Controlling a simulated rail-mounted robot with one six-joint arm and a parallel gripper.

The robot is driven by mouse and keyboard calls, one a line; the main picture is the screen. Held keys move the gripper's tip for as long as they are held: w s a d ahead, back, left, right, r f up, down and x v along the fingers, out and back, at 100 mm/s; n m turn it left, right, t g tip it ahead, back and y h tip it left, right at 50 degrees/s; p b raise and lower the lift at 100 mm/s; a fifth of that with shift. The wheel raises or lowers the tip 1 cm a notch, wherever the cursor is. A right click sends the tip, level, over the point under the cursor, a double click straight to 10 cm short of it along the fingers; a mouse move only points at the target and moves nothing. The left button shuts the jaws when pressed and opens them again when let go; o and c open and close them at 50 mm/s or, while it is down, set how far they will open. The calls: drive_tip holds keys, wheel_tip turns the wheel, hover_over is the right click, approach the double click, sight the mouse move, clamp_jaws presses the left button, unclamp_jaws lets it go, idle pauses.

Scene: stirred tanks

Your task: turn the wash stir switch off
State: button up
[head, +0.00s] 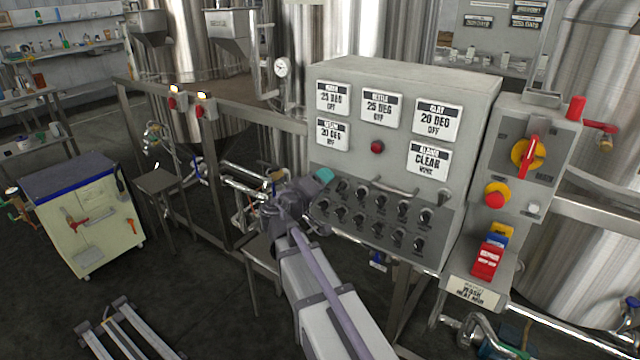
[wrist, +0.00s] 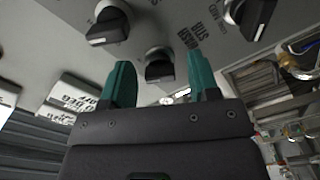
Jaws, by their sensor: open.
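The wash stir switch (wrist: 160,66) is a black rotary knob on the grey control panel, beside the printed words WASH STIR, which appear inverted in the wrist view. My gripper (wrist: 162,62) is open, with one teal finger on each side of this knob. I cannot tell whether the fingers touch it, and no hold on it shows. Which way the knob points is hard to read. In the head view my gripper (head: 322,177) is at the left end of the switch panel (head: 385,205), and its wrist hides that end and the knob there.
Neighbouring black knobs sit close by, one at upper left (wrist: 108,24) and one at upper right (wrist: 250,14). White display plates (head: 381,107) and a red lamp (head: 377,147) are above the switches. A red-and-yellow isolator (head: 528,157) is at the right.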

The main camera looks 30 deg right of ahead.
drive_tip(key=shift+c, duration=0.3)
drive_tip(key=c, duration=0.9)
drive_tip(key=shift+o, duration=0.2)
drive_tip(key=shift+n, duration=0.4)
drive_tip(key=n, duration=1.1)
